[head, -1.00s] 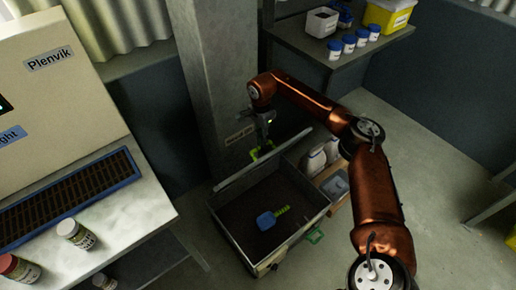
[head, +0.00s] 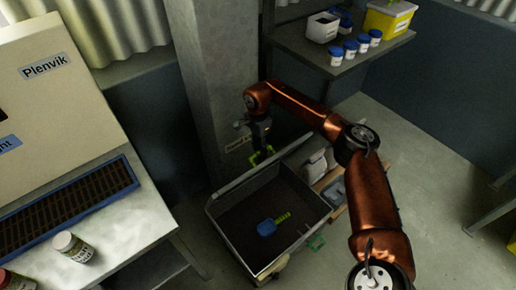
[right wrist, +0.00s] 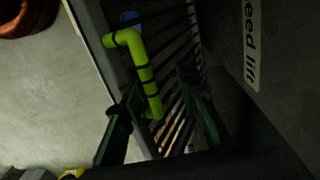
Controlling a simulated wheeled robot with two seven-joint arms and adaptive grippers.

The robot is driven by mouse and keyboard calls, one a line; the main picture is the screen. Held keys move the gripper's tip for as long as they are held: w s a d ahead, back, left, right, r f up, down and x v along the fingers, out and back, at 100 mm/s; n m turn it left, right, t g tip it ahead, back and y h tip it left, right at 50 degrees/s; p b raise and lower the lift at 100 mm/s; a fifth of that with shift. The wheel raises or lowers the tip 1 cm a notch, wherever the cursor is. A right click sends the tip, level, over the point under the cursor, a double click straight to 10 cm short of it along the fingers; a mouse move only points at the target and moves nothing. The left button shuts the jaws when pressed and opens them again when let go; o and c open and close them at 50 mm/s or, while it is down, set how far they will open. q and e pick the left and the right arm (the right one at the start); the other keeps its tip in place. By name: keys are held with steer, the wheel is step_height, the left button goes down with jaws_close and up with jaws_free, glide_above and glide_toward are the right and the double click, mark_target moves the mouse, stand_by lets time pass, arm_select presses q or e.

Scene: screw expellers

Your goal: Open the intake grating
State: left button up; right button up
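The grey intake bin (head: 238,246) stands on the floor at the foot of the concrete column. Its top is uncovered and its dark inside shows. A thin pale edge (head: 240,180) runs along its back side; it looks like the grating standing up, seen edge-on. In the right wrist view the grating's dark bars (right wrist: 178,118) show, with a lime-green handle (right wrist: 143,72). My right gripper (head: 262,153) is at the back of the bin by the column. Its dark fingers (right wrist: 160,92) are apart, with the handle's lower end between them; contact is unclear. My left gripper is out of view.
A blue scoop (head: 268,228) with a green handle lies in the bin. White containers (head: 316,166) stand close to its right. A "Plenvik" machine (head: 45,95) and bench are at left. A shelf (head: 350,58) with jars is behind.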

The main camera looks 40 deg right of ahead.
steer(key=shift+r, duration=0.25)
steer(key=shift+r, duration=0.1)
step_height(320, 180, up, 12)
steer(key=shift+w, duration=0.3)
stand_by(0.3)
stand_by(0.4)
